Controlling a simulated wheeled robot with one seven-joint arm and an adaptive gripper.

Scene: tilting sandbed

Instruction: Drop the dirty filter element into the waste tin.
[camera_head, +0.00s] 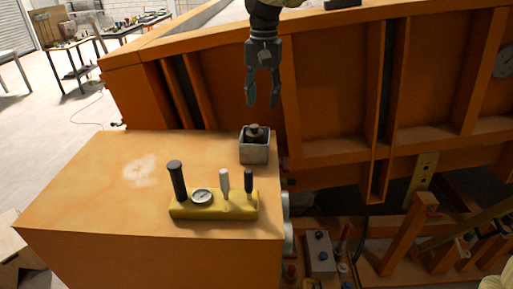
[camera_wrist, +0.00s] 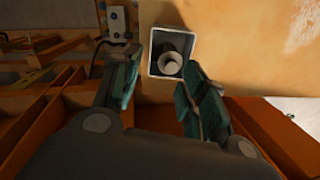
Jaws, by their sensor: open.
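The waste tin appears to be the small grey square box (camera_head: 254,155) on top of the orange cabinet, and its pale rim surrounds a dark inside in the wrist view (camera_wrist: 160,36). A short round piece, likely the dirty filter element (camera_head: 254,131), stands in the box with its dark top above the rim. In the wrist view the piece (camera_wrist: 171,63) shows a pale hollow end. My gripper (camera_head: 262,104) points down above the box, with its fingers apart and nothing between them. The fingertips also show in the wrist view (camera_wrist: 159,68), apart from the piece.
A yellow control block (camera_head: 213,206) with a gauge and several upright handles stands in front of the box on the orange cabinet (camera_head: 100,190). The large orange sandbed frame (camera_head: 330,95) rises close behind. The cabinet's left part is clear.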

